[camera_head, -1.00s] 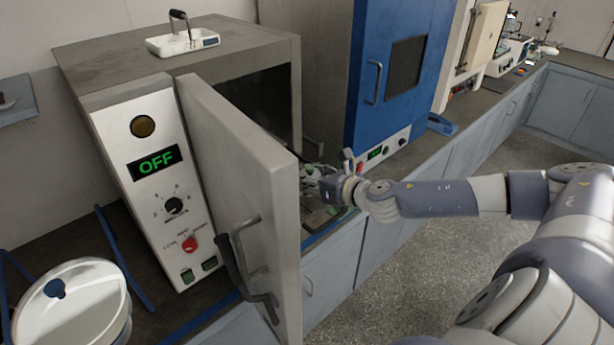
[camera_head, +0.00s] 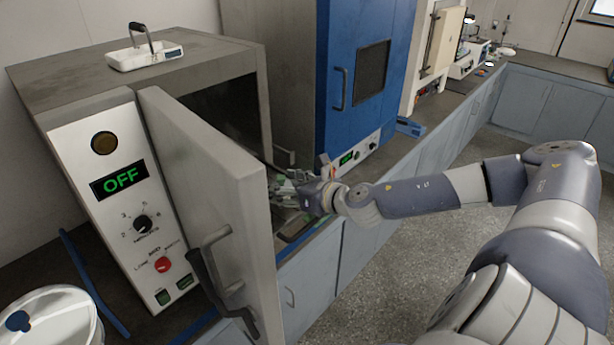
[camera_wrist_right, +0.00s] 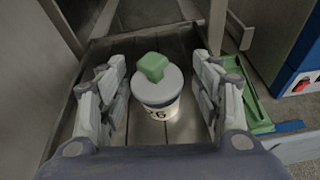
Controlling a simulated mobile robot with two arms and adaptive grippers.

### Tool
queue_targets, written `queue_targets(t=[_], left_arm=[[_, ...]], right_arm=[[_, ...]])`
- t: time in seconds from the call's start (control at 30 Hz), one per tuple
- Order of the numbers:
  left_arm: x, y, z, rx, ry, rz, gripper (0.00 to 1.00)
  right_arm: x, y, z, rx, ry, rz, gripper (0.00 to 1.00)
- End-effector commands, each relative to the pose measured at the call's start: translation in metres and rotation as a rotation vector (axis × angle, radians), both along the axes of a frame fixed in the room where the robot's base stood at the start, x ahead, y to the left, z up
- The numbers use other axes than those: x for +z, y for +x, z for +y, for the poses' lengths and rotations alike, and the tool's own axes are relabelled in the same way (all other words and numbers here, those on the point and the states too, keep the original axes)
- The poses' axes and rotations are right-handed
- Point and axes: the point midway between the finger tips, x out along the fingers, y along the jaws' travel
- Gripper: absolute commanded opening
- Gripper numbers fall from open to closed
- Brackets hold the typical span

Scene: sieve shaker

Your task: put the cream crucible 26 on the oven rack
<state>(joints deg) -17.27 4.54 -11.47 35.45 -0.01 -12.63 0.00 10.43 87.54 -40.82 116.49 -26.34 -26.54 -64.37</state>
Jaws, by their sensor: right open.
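The cream crucible 26 (camera_wrist_right: 158,98) stands upright on a dark metal surface in the right wrist view, with a pale lid and a green block-shaped knob on top. Its label is partly readable. My right gripper (camera_wrist_right: 160,105) is open, with one finger on each side of the crucible and a gap on both sides. In the head view my right gripper (camera_head: 290,190) is at the oven opening, partly behind the open door. The oven (camera_head: 225,85) reads OFF and its inside is dark; the rack cannot be made out clearly. My left gripper is not in view.
The open oven door (camera_head: 205,190) juts toward me, left of my right gripper. A green tray (camera_wrist_right: 252,100) lies right of the gripper. A blue cabinet (camera_head: 365,70) stands to the right. A white tray-like device (camera_head: 145,55) sits on the oven.

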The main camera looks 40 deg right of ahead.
Motion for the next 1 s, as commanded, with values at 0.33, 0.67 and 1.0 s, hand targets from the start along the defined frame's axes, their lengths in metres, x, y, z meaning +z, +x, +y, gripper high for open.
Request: queue_targets(t=[0.33, 0.67, 1.0], left_arm=[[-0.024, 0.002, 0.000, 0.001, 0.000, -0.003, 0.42], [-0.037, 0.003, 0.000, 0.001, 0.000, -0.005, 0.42], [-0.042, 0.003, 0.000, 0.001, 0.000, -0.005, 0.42]], right_arm=[[0.009, -0.036, -0.001, 0.005, -0.008, 0.001, 0.59], [0.024, -0.074, -0.003, 0.005, -0.003, -0.001, 0.59], [0.033, -0.096, -0.005, 0.003, 0.000, -0.001, 0.59]])
